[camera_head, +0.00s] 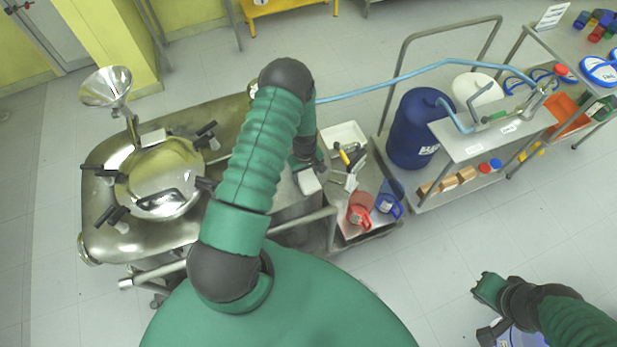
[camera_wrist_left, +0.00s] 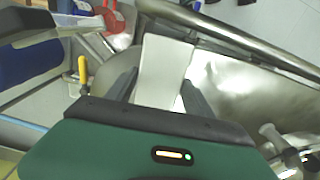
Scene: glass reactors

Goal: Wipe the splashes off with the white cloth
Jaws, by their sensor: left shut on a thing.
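The white cloth (camera_head: 309,182) hangs below my left gripper (camera_head: 305,163) at the right end of the steel reactor, beside the tool cart. In the left wrist view, the cloth (camera_wrist_left: 163,65) shows as a flat white piece between the two dark fingers of the left gripper (camera_wrist_left: 158,80), which is shut on it. Shiny steel (camera_wrist_left: 240,85) lies behind and to the right of it. The steel reactor (camera_head: 225,115) has a round lid (camera_head: 160,180) with black clamps. I cannot make out splashes. My right arm is at the lower right; its fingers are not clear.
A steel funnel (camera_head: 106,87) stands up from the reactor's left. The cart right of the cloth holds tools, a red jug (camera_head: 360,210) and a blue jug (camera_head: 390,200). A blue drum (camera_head: 413,130) and pale blue hose (camera_head: 400,77) are further right.

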